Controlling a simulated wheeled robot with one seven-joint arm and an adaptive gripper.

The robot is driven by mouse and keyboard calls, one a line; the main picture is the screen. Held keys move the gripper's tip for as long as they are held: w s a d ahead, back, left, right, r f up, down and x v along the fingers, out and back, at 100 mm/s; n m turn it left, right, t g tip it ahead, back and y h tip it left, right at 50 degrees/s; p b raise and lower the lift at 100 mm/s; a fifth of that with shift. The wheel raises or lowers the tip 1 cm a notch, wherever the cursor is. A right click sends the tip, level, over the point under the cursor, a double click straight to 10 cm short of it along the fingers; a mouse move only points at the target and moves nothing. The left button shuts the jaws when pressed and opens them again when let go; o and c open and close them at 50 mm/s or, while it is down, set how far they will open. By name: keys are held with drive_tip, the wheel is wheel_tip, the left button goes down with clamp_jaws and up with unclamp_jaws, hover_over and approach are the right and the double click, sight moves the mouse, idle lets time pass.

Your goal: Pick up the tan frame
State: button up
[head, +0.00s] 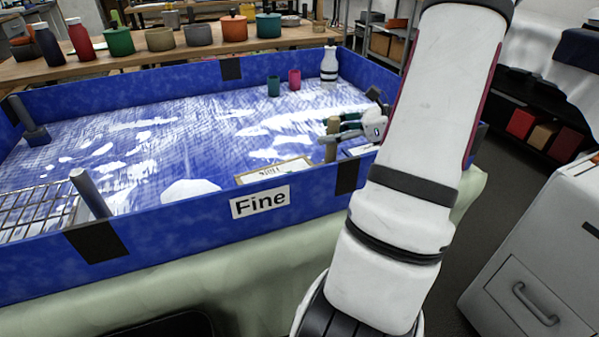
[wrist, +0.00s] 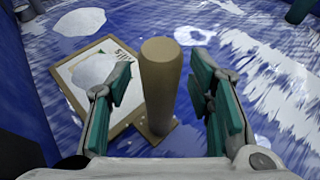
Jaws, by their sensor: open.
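A flat tan-edged frame (wrist: 125,123) lies on the blue surface left of centre in the wrist view, with a pale sheet and some lettering inside it. In the head view its tan edge (head: 244,180) shows low behind the near wall. A tan post (wrist: 160,85) stands upright on a small base beside the frame; I cannot tell whether they are joined. The post also shows in the head view (head: 332,138). My gripper (wrist: 165,95) is open, with its teal-padded fingers on either side of the post and apart from it. The left finger hides part of the frame.
Blue walls (head: 150,232) enclose the work area, with a "Fine" label on the near wall. A grey post (head: 88,192) and wire rack (head: 35,208) are at left. A white bottle (head: 329,64) and two cups stand at the back. The middle is largely clear.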

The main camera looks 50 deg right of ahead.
clamp_jaws()
